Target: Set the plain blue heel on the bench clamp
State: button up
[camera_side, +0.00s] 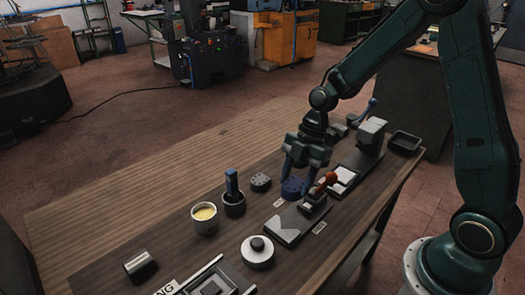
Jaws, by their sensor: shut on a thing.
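I cannot tell whether the piece touches the bench. Just right of it, a small clamp-like fixture with an orange-red handle (327,180) stands at the end of a grey plate (285,228). A grey block with a blue lever (372,134) stands further back right. I cannot tell for sure which is the bench clamp.
A grey disc (261,183), a dark cup (233,206) holding a blue-handled tool, a pot of yellow stuff (204,220) and a round lidded tin (257,252) stand left and in front. A black tray (404,143) is at the right end.

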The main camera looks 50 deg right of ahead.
jog(key=shift+s+f, duration=0.2)
jog(key=shift+s, duration=0.25)
jog(key=shift+f, duration=0.2)
jog(key=shift+f, duration=4.15)
jog(key=shift+f, duration=0.65)
jog(key=o, duration=1.2)
jog(key=shift+o, duration=0.2)
jog(key=shift+r, duration=0.2)
jog(key=v, duration=1.3)
jog(key=shift+d+r, duration=0.15)
